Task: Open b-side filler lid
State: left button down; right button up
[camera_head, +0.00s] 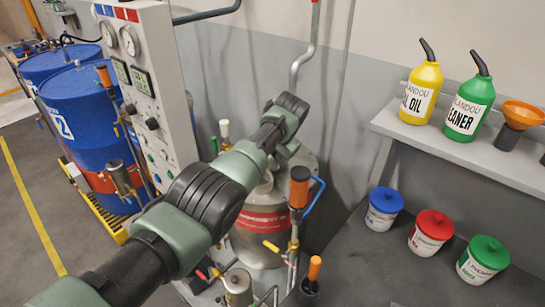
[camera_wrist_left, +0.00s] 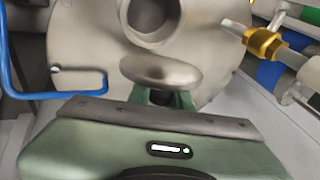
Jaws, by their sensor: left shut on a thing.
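A steel tank (camera_head: 255,245) with a red band stands in the middle of the head view, and my left arm crosses over it. In the left wrist view, its round grey top (camera_wrist_left: 85,45) fills the back. A rounded metal knob (camera_wrist_left: 160,70) sits between the fingers of my left gripper (camera_wrist_left: 172,100), which is shut on it. A round metal collar (camera_wrist_left: 182,18) with a dark opening shows just beyond the knob. I cannot tell whether the knob's lid is raised. In the head view my arm hides the fingertips. My right gripper is not in view.
An orange-handled valve (camera_head: 299,187) with a blue pipe stands close right of the tank. A control panel (camera_head: 150,75) and blue drums (camera_head: 85,115) are left. A shelf (camera_head: 455,150) with bottles is right; several lidded tubs (camera_head: 430,233) stand below it.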

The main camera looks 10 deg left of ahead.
pick_arm(q)
jog(key=c, duration=1.6)
grip_release()
jog(key=o, duration=0.3)
jog(key=shift+w, duration=0.1)
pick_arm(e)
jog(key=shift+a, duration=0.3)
pick_arm(q)
jog(key=shift+d, duration=0.1)
jog(key=shift+s+d+r, duration=0.1)
jog(key=shift+s+r, duration=0.1)
jog(key=shift+r, duration=0.4)
jog(key=v, duration=0.6)
jog(key=shift+r, duration=0.15)
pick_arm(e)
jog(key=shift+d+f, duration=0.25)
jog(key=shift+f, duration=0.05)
pick_arm(q)
jog(key=shift+s, duration=0.15)
